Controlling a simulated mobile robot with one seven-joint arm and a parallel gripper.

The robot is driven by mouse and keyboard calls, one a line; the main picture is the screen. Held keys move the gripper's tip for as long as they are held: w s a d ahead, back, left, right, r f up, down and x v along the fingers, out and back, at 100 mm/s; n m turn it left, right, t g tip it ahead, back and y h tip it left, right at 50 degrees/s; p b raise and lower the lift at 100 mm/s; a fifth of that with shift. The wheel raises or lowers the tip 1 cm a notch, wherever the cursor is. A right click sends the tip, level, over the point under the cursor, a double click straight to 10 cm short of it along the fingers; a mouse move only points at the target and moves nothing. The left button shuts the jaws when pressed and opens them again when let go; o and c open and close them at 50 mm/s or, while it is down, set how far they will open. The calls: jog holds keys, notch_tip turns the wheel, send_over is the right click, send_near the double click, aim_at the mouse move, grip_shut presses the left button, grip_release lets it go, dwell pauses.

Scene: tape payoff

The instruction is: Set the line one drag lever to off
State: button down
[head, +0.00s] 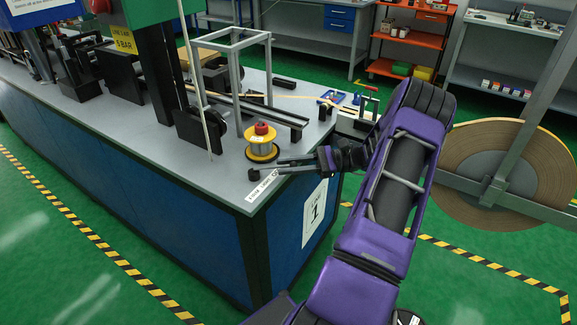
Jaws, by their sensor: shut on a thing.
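The line one drag lever (254,175) is a small black part at the near corner of the grey bench top. It stands just behind a white label strip (263,187) on the bench edge, whose small print I cannot read fully. My gripper (284,163) reaches in from the right, low over the bench corner, and is shut on the lever. The dark fingers and the dark lever run together, so the exact contact and the lever's setting cannot be told.
A yellow-rimmed spool (262,145) with a red top stands close behind my gripper. A grey metal frame (239,80) and a black rail (265,115) are farther back. A large brown tape roll (470,160) on a grey stand is at right. Green floor is open in front.

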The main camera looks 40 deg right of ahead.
jog(key=c, duration=0.7)
grip_release()
jog(key=shift+d, duration=0.1)
jog(key=v, duration=1.7)
jog(key=shift+d, duration=0.15)
